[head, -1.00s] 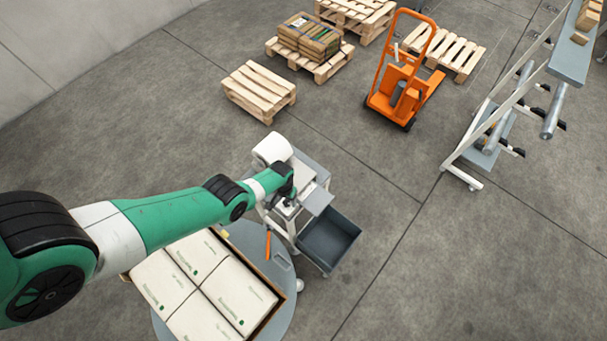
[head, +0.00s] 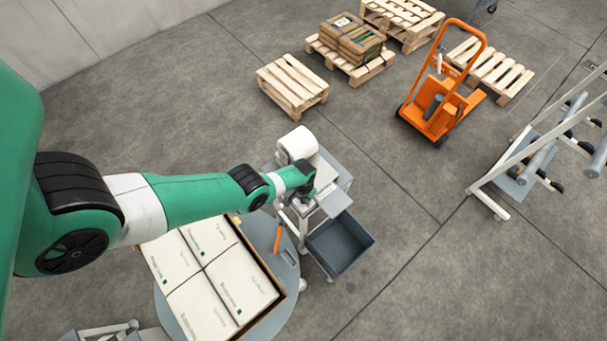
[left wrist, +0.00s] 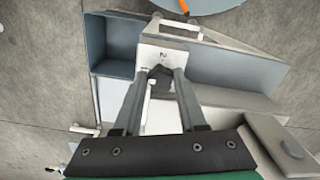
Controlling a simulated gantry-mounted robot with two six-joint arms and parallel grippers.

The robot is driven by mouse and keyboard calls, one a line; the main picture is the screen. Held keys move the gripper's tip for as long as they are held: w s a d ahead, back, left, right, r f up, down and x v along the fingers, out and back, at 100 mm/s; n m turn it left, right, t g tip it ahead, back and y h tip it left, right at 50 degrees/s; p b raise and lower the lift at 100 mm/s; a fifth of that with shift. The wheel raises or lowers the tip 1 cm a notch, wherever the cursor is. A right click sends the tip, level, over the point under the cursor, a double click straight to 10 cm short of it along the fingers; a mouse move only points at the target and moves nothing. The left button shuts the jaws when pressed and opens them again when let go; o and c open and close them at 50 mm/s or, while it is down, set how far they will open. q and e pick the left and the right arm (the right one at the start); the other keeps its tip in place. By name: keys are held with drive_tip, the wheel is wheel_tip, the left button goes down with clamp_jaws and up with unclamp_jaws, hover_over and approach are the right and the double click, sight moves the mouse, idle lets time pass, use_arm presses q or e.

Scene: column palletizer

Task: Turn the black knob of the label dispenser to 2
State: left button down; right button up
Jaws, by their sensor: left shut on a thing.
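The label dispenser (head: 333,181) stands on a small cart in the middle of the head view, with a white roll (head: 297,143) at its back. My left gripper (left wrist: 160,76) is at the dispenser's front face. In the left wrist view its two fingers are shut on the black knob (left wrist: 160,79), which sits between the tips. A pale dial plate (left wrist: 165,55) with a "2" on it shows just beyond the knob. The fingers partly cover the knob, and I cannot tell exactly where it points. The knob is hidden in the head view. My right gripper is not in view.
A grey bin (head: 362,236) hangs beside the dispenser. A round table (head: 262,232) with white packs (head: 205,280) and an orange-handled tool (head: 277,238) is close by. Wooden pallets (head: 292,85), an orange truck (head: 438,105) and a rack (head: 500,180) stand farther off.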

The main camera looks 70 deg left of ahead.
use_arm(q)
drive_tip(key=shift+m, duration=0.4)
drive_tip(key=m, duration=0.3)
drive_tip(key=shift+m, duration=0.4)
drive_tip(key=m, duration=0.4)
drive_tip(key=shift+a+m, duration=0.1)
drive_tip(key=shift+m, duration=0.2)
drive_tip(key=m, duration=0.4)
drive_tip(key=shift+a, duration=0.1)
drive_tip(key=shift+m, duration=2.2)
drive_tip(key=shift+c, duration=2.3)
unclamp_jaws()
